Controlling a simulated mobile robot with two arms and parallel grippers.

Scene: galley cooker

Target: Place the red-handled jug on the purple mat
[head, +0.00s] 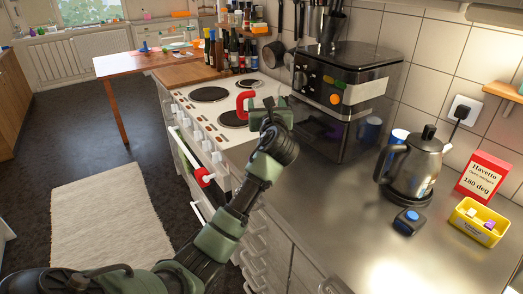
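A bright red C-shaped handle (243,106) shows above the right side of the white cooker top. The jug body it would belong to cannot be made out behind my gripper. My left arm comes in from the lower left, and its gripper (268,105) is right beside the red handle, over the cooker's right edge. Its fingers are seen from behind, so whether they are open, shut or touching the handle cannot be told. No purple mat can be made out; a faint purple patch shows only on the dark front of the black appliance. My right gripper is not in view.
The white cooker (185,98) has dark hotplates. A black appliance (345,85) stands right of my gripper. A kettle (420,165), red box (482,176), yellow tray (478,236) and blue-buttoned device (409,222) stand on the steel counter (350,235), which has bare room in front.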

